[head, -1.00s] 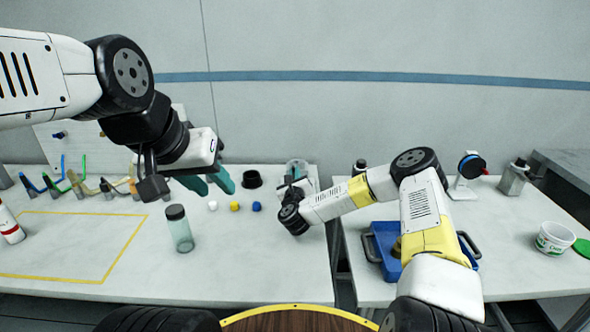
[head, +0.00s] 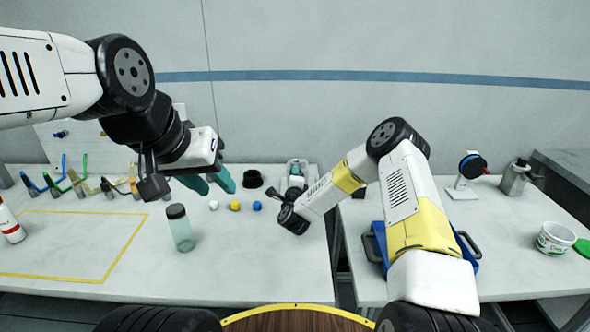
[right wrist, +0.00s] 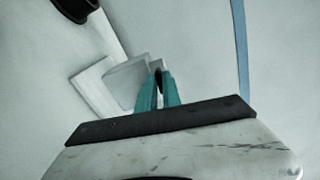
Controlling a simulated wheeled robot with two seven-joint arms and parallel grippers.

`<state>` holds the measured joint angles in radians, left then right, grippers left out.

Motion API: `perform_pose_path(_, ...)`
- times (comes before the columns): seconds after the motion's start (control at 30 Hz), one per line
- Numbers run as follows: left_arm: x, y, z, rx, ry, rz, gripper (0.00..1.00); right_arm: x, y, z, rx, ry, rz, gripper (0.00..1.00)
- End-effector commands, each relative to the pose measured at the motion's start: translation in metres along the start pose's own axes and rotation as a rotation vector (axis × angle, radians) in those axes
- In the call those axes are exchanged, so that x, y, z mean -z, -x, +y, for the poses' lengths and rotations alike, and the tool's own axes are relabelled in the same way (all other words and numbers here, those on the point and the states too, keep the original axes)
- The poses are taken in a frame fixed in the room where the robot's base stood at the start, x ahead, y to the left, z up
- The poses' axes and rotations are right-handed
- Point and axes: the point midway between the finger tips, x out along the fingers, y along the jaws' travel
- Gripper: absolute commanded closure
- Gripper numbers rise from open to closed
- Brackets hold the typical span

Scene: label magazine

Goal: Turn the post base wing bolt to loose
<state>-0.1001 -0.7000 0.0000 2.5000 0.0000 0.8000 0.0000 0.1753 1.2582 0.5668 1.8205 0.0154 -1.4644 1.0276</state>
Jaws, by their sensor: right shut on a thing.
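My right gripper (right wrist: 158,90) is shut, its teal fingers close together on a small dark part (right wrist: 158,74), which seems to be the wing bolt. The fingers hide most of it, so its angle cannot be told. A grey block (right wrist: 128,80) and a pale flat plate (right wrist: 95,88) stand just beyond the fingers. In the head view my right gripper (head: 295,172) reaches the back edge of the left table, at a pale fixture (head: 298,163) largely covered by my wrist. My left gripper (head: 210,182) is open and empty, raised over the left table.
A black ring-shaped cup (head: 252,179) stands left of the right gripper. White, yellow and blue caps (head: 235,206) and a clear jar (head: 181,228) are in front. A blue tray (head: 379,238) lies under my right arm. The yellow-outlined area (head: 75,250) is mostly clear.

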Motion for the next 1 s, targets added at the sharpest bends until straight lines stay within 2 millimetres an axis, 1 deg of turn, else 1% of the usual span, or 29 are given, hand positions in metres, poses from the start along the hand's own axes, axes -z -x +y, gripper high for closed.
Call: perform_pose_path(1.0, 0.0000, 0.0000, 0.0000, 0.000, 0.000, 0.000, 0.64, 0.0005, 0.0008, 0.0046, -0.002, 0.966, -0.004, 1.00)
